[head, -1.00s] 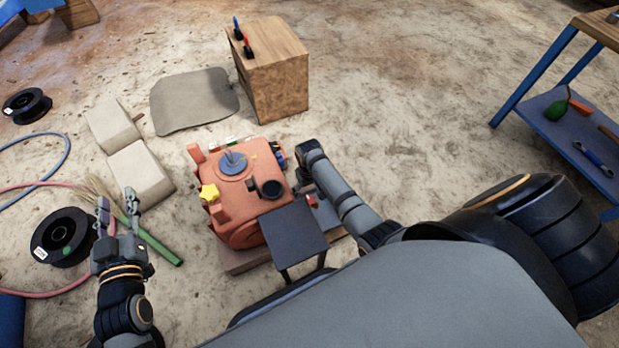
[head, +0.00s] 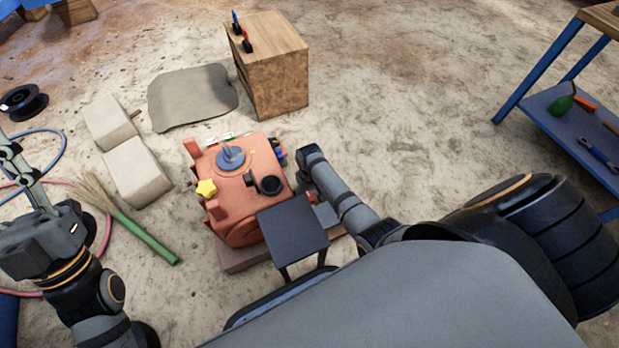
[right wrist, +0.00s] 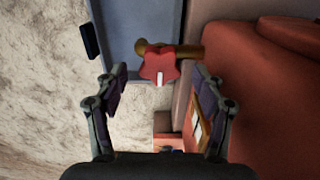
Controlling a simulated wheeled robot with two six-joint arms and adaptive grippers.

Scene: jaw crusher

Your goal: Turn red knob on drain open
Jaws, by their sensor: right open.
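The red star-shaped knob (right wrist: 159,67) sits on a brass drain fitting (right wrist: 188,50) beside the orange-red crusher body, in the right wrist view. My right gripper (right wrist: 158,78) is open, with one finger on each side of the knob in the picture; I see no finger touching it. In the head view, the orange-red jaw crusher (head: 240,195) stands at the middle, and my right arm reaches down along its right side. There my right gripper is mostly hidden below the wrist. My left gripper (head: 18,165) is at the left edge, partly cut off, away from the crusher.
A dark square plate (head: 292,224) on legs stands in front of the crusher. A yellow knob (head: 206,188) is on the crusher's left side. A broom (head: 135,228), pale blocks (head: 137,172) and a wooden box (head: 275,75) lie around. A blue shelf (head: 570,135) stands at right.

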